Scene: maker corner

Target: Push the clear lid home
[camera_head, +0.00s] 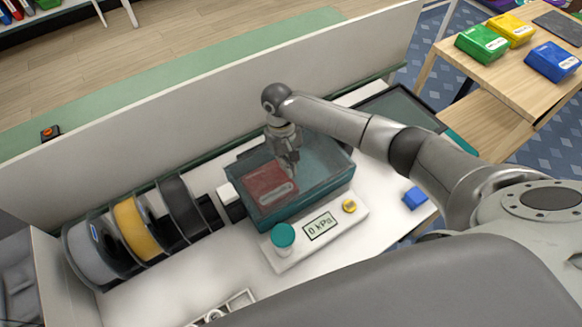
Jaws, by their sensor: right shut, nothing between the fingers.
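A teal box (309,208) sits on the white table, with a clear lid (325,157) over its top. A dark red item with a pale label (268,186) shows through the lid. My right gripper (292,172) points down over the lid, shut and empty. Its fingertips are at or just above the lid surface; I cannot tell whether they touch. Whether the lid sits flush all round is not clear from here. My left gripper is not in view.
In front of the box, a white panel (292,257) has a display reading 0 kPa (320,226), a teal knob (283,236) and a yellow knob (349,206). Spools (132,228) stand at left. A blue block (415,198) lies right. A partition (190,110) runs behind.

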